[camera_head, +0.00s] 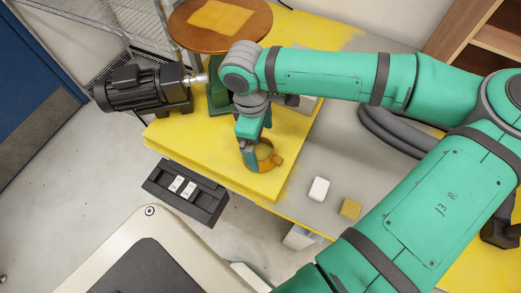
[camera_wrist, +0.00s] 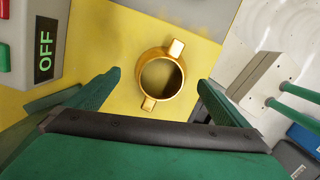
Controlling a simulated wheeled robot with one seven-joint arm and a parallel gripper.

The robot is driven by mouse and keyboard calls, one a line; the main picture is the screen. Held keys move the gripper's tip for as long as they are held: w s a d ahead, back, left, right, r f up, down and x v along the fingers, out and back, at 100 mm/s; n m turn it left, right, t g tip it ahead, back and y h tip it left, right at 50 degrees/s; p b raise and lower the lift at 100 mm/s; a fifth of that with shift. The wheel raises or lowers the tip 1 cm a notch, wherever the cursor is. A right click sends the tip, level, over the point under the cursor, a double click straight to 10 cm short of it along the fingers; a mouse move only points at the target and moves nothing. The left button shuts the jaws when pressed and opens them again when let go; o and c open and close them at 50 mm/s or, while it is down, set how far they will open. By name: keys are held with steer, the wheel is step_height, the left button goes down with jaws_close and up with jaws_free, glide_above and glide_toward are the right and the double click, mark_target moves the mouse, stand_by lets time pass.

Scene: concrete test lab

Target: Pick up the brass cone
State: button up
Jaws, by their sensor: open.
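The brass cone (camera_wrist: 148,66) shows in the wrist view as a round, hollow gold piece seen from above, with a squared lug at its top right and another at its bottom left. It stands on a yellow board (camera_wrist: 100,40). In the head view the cone (camera_head: 266,151) is partly hidden by my gripper (camera_head: 250,158), near the board's front corner. In the wrist view my gripper (camera_wrist: 159,80) is open, with a green finger to each side of the cone and a visible gap on both sides. Nothing is held.
A white block (camera_head: 318,189) and a small yellowish block (camera_head: 350,208) lie to the right. A round brown top (camera_head: 255,27) and a black motor (camera_head: 140,88) stand behind and left. A box marked OFF (camera_wrist: 30,45) is at the wrist view's left.

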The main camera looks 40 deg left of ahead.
step_height(320, 180, down, 4)
steer(key=shift+s+d+f, duration=0.1)
steer(key=shift+c, duration=0.3)
steer(key=c, duration=1.4)
